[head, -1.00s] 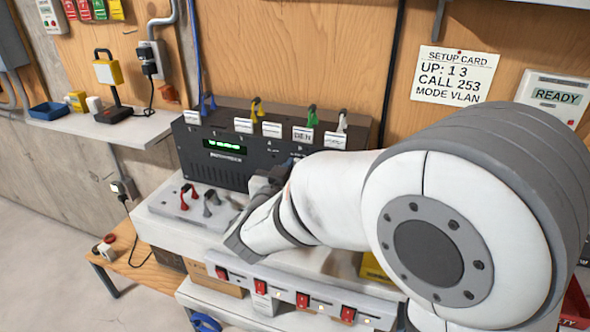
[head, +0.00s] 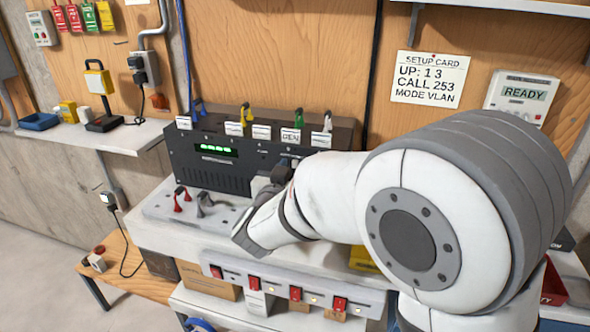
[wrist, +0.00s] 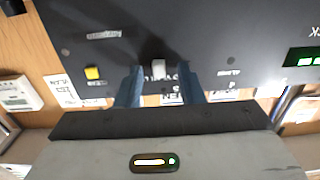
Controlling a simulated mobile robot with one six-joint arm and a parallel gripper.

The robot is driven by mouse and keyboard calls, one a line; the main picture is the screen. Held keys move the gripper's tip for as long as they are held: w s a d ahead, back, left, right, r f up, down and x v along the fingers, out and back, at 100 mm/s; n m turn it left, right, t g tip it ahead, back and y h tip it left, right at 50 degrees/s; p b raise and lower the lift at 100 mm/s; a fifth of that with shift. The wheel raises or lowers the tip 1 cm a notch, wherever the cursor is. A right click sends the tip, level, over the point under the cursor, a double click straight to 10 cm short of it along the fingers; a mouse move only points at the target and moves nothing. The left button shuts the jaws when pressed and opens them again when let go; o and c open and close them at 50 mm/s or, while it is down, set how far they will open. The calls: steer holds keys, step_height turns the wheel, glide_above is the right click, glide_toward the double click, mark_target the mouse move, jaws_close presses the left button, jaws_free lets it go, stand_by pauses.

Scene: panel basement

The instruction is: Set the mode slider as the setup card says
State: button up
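The setup card (head: 430,80) on the wooden wall reads "UP: 1 3, CALL 253, MODE VLAN". The black device (head: 205,175) stands on the bench with a green lit display. In the wrist view, my gripper (wrist: 159,74) faces the device's panel (wrist: 215,40) with its two blue fingers apart. A small pale knob (wrist: 158,66), seemingly the mode slider, lies between the fingertips; I see gaps on both sides. The labels near it are upside down and partly hidden. In the head view, my arm hides the device's right part and most of my gripper (head: 284,171).
A yellow button (wrist: 92,72) sits beside the fingers on the panel. Red and grey levers (head: 183,197) stand on the bench left of my gripper. A strip of red switches (head: 254,282) runs along the front. A meter (head: 522,95) shows READY.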

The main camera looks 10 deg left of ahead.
steer(key=shift+s, duration=0.3)
steer(key=s, duration=0.7)
steer(key=shift+a+b, duration=0.25)
steer(key=shift+b, duration=0.1)
steer(key=shift+s, duration=0.1)
